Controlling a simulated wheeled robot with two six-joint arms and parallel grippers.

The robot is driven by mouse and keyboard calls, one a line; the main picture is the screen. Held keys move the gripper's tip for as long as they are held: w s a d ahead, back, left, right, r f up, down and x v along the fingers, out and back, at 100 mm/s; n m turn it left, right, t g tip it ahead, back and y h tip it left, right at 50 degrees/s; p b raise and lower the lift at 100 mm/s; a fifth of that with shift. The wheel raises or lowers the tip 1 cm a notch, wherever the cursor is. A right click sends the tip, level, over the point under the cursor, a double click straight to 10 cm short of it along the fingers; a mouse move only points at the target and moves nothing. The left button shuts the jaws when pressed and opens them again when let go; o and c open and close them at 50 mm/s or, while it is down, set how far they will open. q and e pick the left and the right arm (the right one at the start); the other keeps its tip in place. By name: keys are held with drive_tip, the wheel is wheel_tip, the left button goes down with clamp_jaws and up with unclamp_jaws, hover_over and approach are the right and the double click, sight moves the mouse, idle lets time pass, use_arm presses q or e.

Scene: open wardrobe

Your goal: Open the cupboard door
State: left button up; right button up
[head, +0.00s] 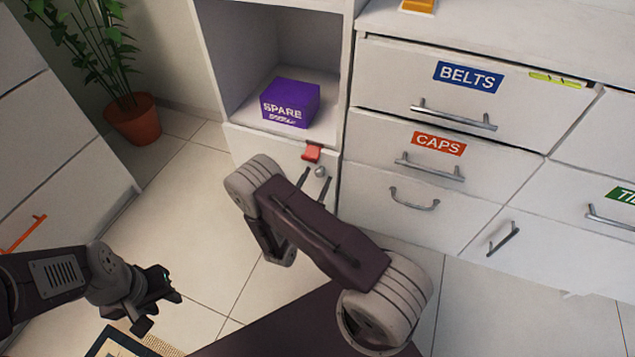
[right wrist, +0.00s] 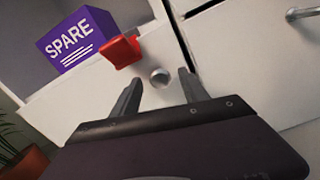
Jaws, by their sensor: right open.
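The white cupboard door (head: 265,150) is shut below the open shelf. It has a small round grey knob (head: 321,171), and a red catch (head: 312,152) sits at its top edge. In the right wrist view the knob (right wrist: 160,77) lies just beyond and between the fingertips, with the red catch (right wrist: 124,51) up and left of it. My right gripper (head: 316,180) is open and empty in front of the door; I cannot tell whether it touches the knob. My left gripper (head: 160,306) hangs over the floor at lower left, away from the door; its jaw opening is unclear.
A purple SPARE box (head: 290,103) stands on the shelf above the door. A potted plant (head: 133,120) is at the back left. The tiled floor (head: 190,190) left of the door is clear.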

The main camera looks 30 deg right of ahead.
drive_tip(key=shift+w+d, duration=0.4)
drive_tip(key=shift+d, duration=0.1)
clamp_jaws()
idle(1.1)
